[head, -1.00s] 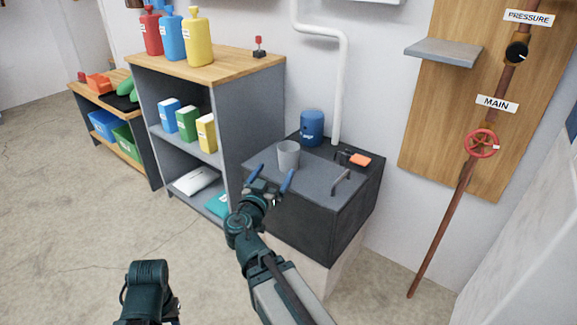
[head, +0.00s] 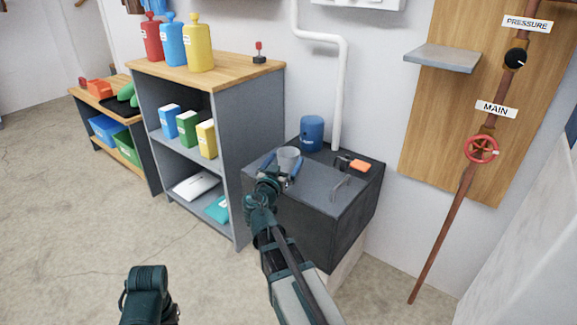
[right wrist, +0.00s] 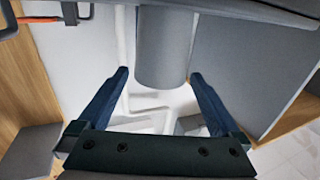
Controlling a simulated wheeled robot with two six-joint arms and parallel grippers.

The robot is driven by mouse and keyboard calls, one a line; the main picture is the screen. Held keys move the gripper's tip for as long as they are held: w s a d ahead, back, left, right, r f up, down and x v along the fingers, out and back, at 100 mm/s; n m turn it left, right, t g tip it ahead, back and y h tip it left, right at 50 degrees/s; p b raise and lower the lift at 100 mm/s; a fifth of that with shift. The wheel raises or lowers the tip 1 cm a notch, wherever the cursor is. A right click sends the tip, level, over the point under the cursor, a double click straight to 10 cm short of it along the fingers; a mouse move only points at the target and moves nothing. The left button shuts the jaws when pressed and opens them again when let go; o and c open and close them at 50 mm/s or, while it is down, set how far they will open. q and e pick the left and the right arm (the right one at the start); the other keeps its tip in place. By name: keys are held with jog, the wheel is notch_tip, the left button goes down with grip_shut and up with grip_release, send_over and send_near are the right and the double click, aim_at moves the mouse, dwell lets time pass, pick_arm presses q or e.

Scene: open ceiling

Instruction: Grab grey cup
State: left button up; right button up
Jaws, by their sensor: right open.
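The grey cup (head: 289,153) stands upright on the dark grey top of a black box-like bench (head: 315,190), near its back left. My right gripper (head: 282,163) is open, with its blue fingers on either side of the cup in the head view. In the right wrist view, the cup (right wrist: 163,45) appears upside down between the two spread fingertips (right wrist: 158,75), with a gap on each side. The cup's lower part is partly hidden by the gripper in the head view. My left arm shows at the bottom left, but its gripper is not visible.
A blue canister (head: 312,132) stands behind the cup. A black and orange tool (head: 357,165) and a metal handle (head: 342,186) lie to the right on the bench top. A grey shelf unit (head: 240,140) stands close on the left. The bench's front right top is clear.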

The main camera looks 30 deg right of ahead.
aim_at(291, 150)
jog(key=x, duration=0.4)
jog(key=shift+w, duration=0.15)
jog(key=c, duration=1.1)
pick_arm(q)
jog(key=shift+r, duration=0.15)
pick_arm(e)
jog(key=shift+r, duration=0.15)
